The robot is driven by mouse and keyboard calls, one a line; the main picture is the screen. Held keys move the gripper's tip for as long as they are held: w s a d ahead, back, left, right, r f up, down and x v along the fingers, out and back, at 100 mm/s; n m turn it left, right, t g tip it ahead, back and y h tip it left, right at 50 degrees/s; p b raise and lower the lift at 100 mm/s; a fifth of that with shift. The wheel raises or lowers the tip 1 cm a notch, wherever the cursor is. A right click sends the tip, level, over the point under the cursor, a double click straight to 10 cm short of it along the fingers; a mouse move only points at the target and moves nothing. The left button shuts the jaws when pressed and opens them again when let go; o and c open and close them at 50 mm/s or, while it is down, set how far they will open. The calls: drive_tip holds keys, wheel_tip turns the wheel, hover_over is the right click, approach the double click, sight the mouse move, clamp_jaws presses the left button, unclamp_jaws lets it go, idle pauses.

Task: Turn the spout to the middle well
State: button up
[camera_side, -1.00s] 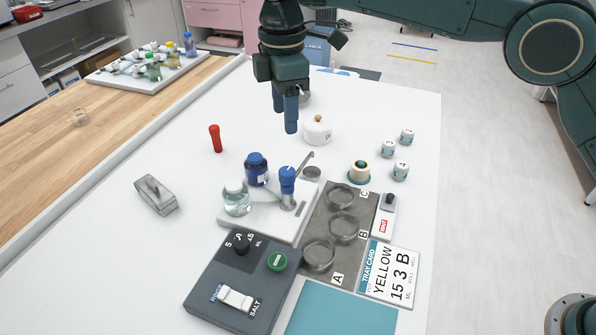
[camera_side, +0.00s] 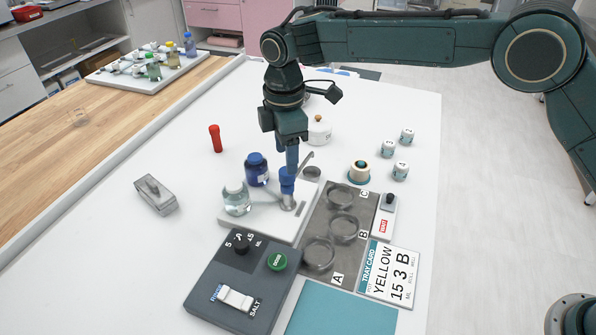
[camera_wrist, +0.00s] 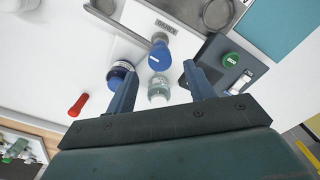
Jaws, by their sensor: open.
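The spout is a grey metal tube (camera_side: 307,161) beneath a blue knob (camera_side: 287,187) on a white base (camera_side: 265,225). It points toward the back, its tip over or near a small round dish (camera_side: 312,173) beyond the wells. Three clear round wells sit on the grey tray (camera_side: 320,215): A (camera_side: 318,254) nearest the front, B (camera_side: 344,227) in the middle, C (camera_side: 341,197) farther back. My gripper (camera_side: 292,172) is open, low at the knob. In the wrist view the knob (camera_wrist: 159,56) shows just beyond and between the fingertips; contact cannot be told.
A dark blue bottle (camera_side: 257,169) and a clear bottle (camera_side: 236,199) stand close beside the spout. A control box (camera_side: 230,300) with a green button is in front. The tray card (camera_side: 390,272) reads YELLOW 15 3 B. A white lidded pot (camera_side: 319,131) stands behind.

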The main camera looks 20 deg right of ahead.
drive_tip(key=shift+f, duration=2.25)
clamp_jaws()
